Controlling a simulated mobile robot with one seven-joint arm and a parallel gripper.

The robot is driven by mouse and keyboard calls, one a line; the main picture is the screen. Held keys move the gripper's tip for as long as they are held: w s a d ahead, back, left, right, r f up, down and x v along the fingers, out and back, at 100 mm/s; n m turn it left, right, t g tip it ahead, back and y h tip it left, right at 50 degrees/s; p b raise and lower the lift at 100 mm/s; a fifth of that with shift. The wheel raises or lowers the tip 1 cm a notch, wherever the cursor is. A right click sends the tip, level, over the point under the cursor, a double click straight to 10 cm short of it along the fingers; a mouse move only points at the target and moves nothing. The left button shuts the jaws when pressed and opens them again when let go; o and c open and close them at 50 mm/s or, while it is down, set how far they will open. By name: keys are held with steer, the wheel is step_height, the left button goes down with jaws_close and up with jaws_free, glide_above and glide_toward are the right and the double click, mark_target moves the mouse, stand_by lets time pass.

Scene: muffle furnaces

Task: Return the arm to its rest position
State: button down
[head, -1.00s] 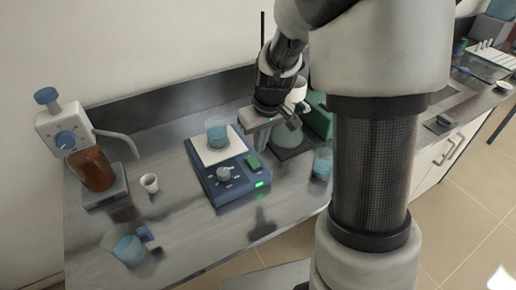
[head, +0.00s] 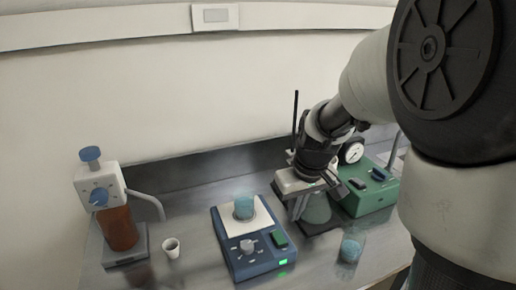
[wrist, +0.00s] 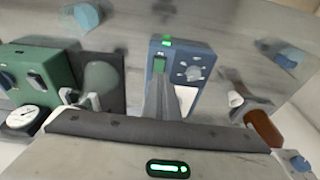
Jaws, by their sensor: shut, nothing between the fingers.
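My arm reaches in from the right in the head view, with my gripper (head: 299,208) over the bench in front of the green box. The fingers are shut with nothing between them. In the wrist view my gripper (wrist: 164,98) points out over the bench, its fingers overlapping the blue hotplate (wrist: 188,68).
A green box with a gauge (head: 372,198) stands right of the flask. A beaker (head: 351,247) stands in front of it. A bottle-top dispenser on a brown bottle (head: 119,228) and a small white cup (head: 171,248) are at left. A thin upright rod (head: 295,120) rises behind my gripper.

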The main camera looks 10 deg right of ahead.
steer(key=s+a+r+m+t+p, duration=0.1)
steer(key=s+r+m+t+p, duration=0.2)
steer(key=s+r, duration=1.3)
steer(key=shift+s+a+h+p, duration=0.3)
steer(key=shift+s+a+p, duration=0.05)
steer(key=shift+s+p, duration=0.4)
